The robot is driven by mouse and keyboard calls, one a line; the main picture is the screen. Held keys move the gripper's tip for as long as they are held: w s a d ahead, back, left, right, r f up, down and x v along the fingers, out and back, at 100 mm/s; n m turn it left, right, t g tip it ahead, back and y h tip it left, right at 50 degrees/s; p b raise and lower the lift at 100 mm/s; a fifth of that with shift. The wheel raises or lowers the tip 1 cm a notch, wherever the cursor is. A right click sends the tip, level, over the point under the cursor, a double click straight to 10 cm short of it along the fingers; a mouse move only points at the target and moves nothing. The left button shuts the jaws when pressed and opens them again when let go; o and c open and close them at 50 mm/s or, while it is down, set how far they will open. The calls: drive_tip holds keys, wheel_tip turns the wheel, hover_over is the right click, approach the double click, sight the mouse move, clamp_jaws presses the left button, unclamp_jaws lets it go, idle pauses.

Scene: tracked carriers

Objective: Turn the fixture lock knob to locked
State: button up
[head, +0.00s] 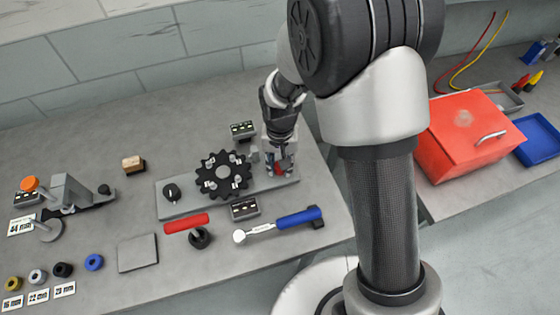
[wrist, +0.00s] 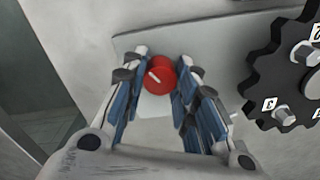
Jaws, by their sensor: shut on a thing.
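The lock knob (wrist: 160,76) is red and round with a pale line across its face, in the upper middle of the wrist view. My gripper (wrist: 160,82) has its fingers on both sides of the knob and is shut on it. The pale line runs at a slant. In the head view my gripper (head: 281,169) reaches down at the right end of the grey fixture plate (head: 210,204). Only a little red of the knob shows there between the fingers. The black toothed sprocket (head: 222,175) sits on the plate, left of my gripper.
A red-handled tool (head: 187,224) and a blue-handled wrench (head: 297,218) lie in front. Small dark blocks (head: 245,208) stand near the plate. A red box (head: 470,135) is on the right bench.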

drive_tip(key=n+p, duration=0.1)
drive_tip(key=n, duration=0.4)
drive_tip(key=shift+n, duration=0.4)
drive_tip(key=n+p, duration=0.1)
drive_tip(key=n, duration=0.4)
drive_tip(key=shift+n, duration=0.3)
drive_tip(key=o, duration=1.1)
drive_tip(key=shift+r, duration=0.1)
drive_tip(key=shift+r, duration=5.9)
